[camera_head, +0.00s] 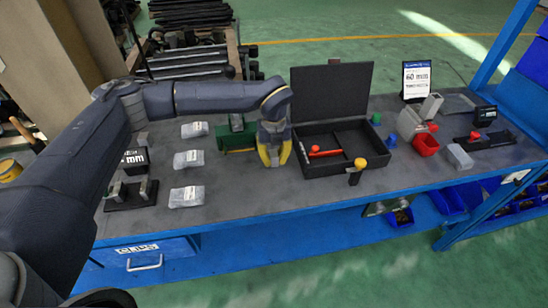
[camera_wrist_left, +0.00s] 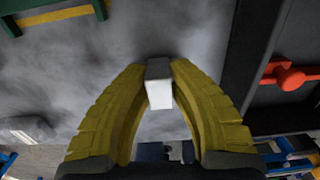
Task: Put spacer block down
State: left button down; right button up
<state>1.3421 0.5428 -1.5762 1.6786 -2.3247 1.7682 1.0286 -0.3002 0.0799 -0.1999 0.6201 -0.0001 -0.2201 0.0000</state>
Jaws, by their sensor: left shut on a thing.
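My left gripper (camera_head: 274,160) has yellow fingers and points down at the bench between the green object and the black case. In the left wrist view its fingertips (camera_wrist_left: 160,78) are closed on a small grey spacer block (camera_wrist_left: 160,92), whose near face is pale. The block is upright between the tips, over the bare grey bench top (camera_head: 245,195). I cannot tell whether its lower end touches the bench. In the head view the fingers mostly hide the block. My right gripper does not show.
The open black case (camera_head: 325,184) with a red-handled tool (camera_head: 325,153) lies close right of the gripper. A green object (camera_head: 237,135) stands close on the left. Several bagged packs (camera_head: 187,197) lie farther left. Bare bench lies in front of the gripper.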

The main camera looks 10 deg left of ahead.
aim_at(274, 153)
pick_arm(q)
jog(key=shift+f, duration=0.25)
jog(key=c, duration=1.3)
grip_release()
jog(key=shift+r, duration=0.1)
notch_tip(274, 153, up, 11)
jog(key=shift+r, duration=0.1)
jog(key=o, duration=0.5)
jog(key=shift+r, duration=0.6)
jog(key=shift+c, duration=0.2)
